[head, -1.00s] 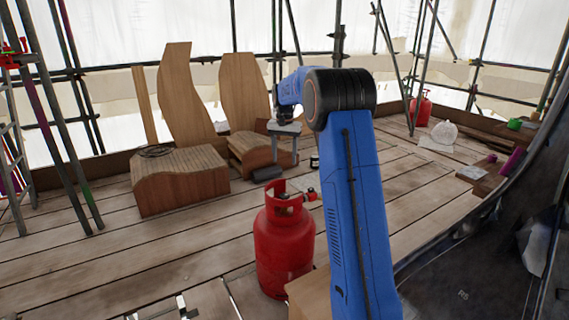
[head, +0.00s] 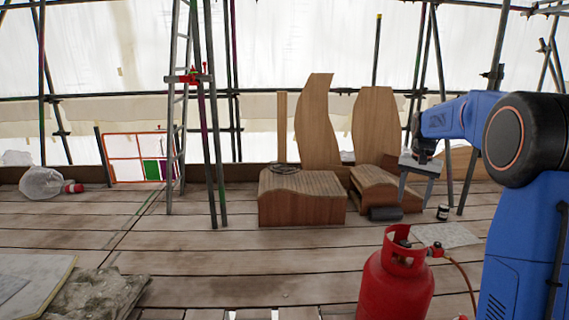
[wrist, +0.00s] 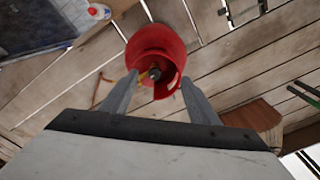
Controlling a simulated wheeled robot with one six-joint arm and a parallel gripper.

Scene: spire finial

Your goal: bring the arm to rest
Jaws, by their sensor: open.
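My blue arm (head: 520,240) reaches up and bends over at the right of the head view. My gripper (head: 416,192) hangs at its end with two grey fingers apart. Nothing is seen between the fingers. In the wrist view the open gripper (wrist: 158,82) faces down, and a red gas bottle (wrist: 150,42) shows beyond the fingertips. In the head view the red gas bottle (head: 396,285) stands on the planks below and left of my arm. I cannot tell the exact gap between gripper and bottle.
Curved wooden blocks (head: 301,205) and tall boards (head: 317,130) stand at the back. A dark roll (head: 385,214) and a small jar (head: 443,212) lie near them. Scaffold poles and a ladder (head: 178,110) stand left. Slabs and rubble (head: 95,295) lie front left. The middle planks are clear.

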